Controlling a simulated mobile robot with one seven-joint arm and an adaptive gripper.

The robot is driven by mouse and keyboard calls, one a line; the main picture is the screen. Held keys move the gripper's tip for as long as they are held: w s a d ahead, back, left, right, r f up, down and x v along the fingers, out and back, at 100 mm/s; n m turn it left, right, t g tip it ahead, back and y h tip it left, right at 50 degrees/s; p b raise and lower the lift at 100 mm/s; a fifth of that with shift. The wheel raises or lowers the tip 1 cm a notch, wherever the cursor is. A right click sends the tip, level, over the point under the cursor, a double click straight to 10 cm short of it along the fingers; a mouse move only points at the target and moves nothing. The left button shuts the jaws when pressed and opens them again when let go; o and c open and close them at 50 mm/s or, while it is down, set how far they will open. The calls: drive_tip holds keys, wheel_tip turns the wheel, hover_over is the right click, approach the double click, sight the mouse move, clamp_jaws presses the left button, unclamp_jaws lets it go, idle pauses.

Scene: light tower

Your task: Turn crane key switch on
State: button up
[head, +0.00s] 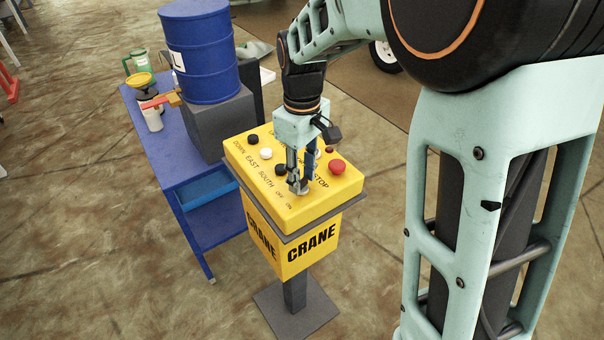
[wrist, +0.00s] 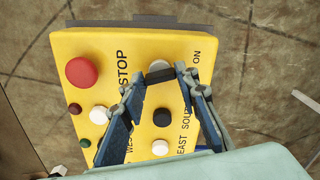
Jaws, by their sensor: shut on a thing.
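The yellow crane control box (head: 250,165) stands on a post, its top panel tilted and labelled. The key switch (wrist: 160,74) shows in the wrist view as a dark bar over a pale round base, near the panel edge by the word ON. My gripper (head: 298,187) reaches down onto this end of the panel. In the head view the fingers hide most of the switch. The OFF label is hidden in the wrist view.
A red STOP button (head: 337,166) sits close to my gripper. Black and white push buttons (wrist: 162,117) lie between and beside the fingers. A blue table (head: 190,155) with a blue drum (head: 203,55) stands to the left. Floor in front is clear.

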sight(302, 179)
drive_tip(key=m, duration=0.4)
drive_tip(key=shift+m, duration=0.3)
drive_tip(key=m, duration=0.4)
drive_tip(key=shift+m, duration=0.4)
drive_tip(key=o, duration=1.1)
drive_tip(key=shift+o, duration=0.2)
wheel_tip(302, 179, up, 12)
